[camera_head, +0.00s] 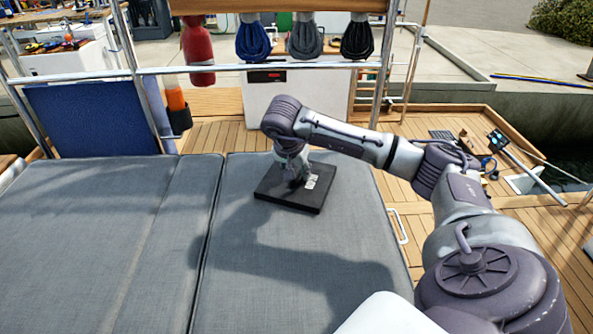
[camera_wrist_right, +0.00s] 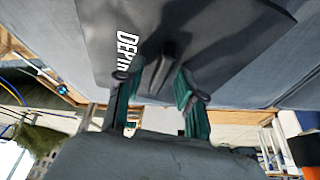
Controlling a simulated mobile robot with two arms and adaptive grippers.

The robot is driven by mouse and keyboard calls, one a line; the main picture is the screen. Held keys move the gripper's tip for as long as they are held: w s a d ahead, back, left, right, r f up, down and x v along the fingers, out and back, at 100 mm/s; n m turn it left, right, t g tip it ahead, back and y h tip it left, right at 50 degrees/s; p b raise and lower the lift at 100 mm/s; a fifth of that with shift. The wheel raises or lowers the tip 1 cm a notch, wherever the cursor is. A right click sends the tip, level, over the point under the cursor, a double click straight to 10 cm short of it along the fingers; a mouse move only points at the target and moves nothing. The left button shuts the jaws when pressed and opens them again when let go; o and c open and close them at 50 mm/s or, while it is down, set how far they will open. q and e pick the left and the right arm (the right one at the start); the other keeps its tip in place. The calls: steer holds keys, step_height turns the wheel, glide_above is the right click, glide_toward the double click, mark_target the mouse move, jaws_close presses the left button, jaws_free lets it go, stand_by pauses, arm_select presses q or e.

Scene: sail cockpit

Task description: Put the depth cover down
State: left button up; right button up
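The depth cover (camera_head: 276,193) is a dark, flat square panel with white lettering. It lies flat on the grey seat cushion, near its back edge. My right gripper (camera_head: 296,178) points down at the middle of the cover. In the right wrist view, the cover (camera_wrist_right: 215,45) fills the upper middle, with part of the word "DEPTH" readable. Its raised grip (camera_wrist_right: 163,68) stands between the two fingers of the right gripper (camera_wrist_right: 157,80). The fingers are apart, with a gap showing beside the grip. My left gripper is not in view.
The grey cushions (camera_head: 100,235) have wide free room left of and in front of the cover. A metal rail (camera_head: 250,67) with hanging rope coils (camera_head: 305,38) and a red cylinder (camera_head: 198,50) stands behind. Wooden deck (camera_head: 540,210) lies to the right.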

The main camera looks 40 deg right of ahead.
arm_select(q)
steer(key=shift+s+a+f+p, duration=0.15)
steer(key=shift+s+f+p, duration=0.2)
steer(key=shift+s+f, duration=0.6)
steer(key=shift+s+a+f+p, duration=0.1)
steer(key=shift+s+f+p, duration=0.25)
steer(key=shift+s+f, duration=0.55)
arm_select(e)
steer(key=v, duration=1.2)
steer(key=shift+r, duration=0.1)
